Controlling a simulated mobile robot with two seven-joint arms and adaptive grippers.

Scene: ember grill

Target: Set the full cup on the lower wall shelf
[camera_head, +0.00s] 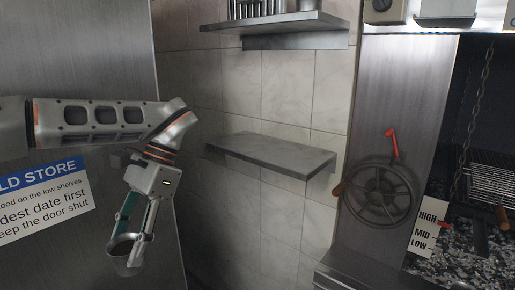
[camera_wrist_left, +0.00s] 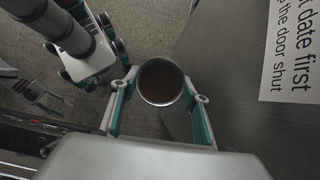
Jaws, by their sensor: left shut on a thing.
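A metal cup (camera_head: 126,254) hangs in my left gripper (camera_head: 133,240) at the lower left of the head view. My left gripper is shut on it, with a finger on each side. In the left wrist view the cup (camera_wrist_left: 161,82) sits between the fingertips, with brown contents inside. It looks about upright. The lower wall shelf (camera_head: 270,152) is a bare grey slab on the tiled wall. It is to the right of the cup and higher in the picture, apart from the gripper. My right gripper is not seen in the head view; an arm of mine shows in the left wrist view.
An upper shelf (camera_head: 275,24) with metal items on it hangs above the lower one. A steel panel with a handwheel (camera_head: 381,193) and red handle stands to the right, beside the grill (camera_head: 493,170). A steel door with a sign (camera_head: 42,200) is behind my left arm.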

